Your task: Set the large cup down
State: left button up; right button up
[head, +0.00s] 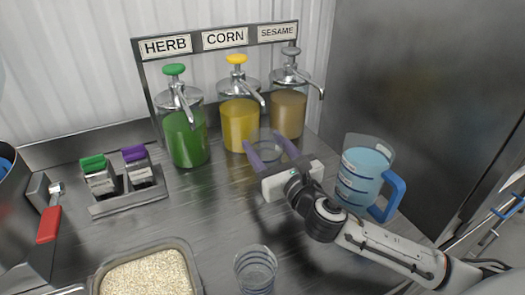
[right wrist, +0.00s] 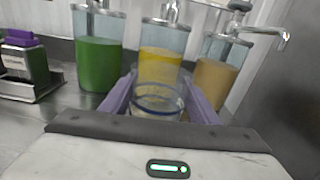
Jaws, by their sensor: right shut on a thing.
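My right gripper (head: 272,152) is shut on a clear see-through cup, the large cup (head: 267,148), with its purple fingers on either side. The cup is in front of the corn and sesame dispensers. In the right wrist view the large cup (right wrist: 157,100) shows between the fingers, with a blue line around it. It looks upright and its lower part is hidden behind the gripper body, so I cannot tell if it touches the counter. Another clear cup (head: 256,272) stands at the front of the counter. My left gripper is not in view.
Green herb (head: 186,138), yellow corn (head: 238,124) and tan sesame (head: 287,114) dispensers stand at the back. A blue-handled jug (head: 362,172) is close to my right arm. A rice tray (head: 190,262) sits in front. The middle-left counter (head: 190,212) is clear.

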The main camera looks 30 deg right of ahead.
jog(key=shift+w+f, duration=0.1)
jog(key=shift+w, duration=0.7)
jog(key=shift+f+b, duration=0.45)
jog(key=shift+f, duration=1.25)
jog(key=shift+f, duration=0.2)
jog(key=o, duration=1.1)
jog(key=shift+r, duration=0.1)
jog(key=shift+o, duration=0.2)
jog(key=shift+r, duration=0.1)
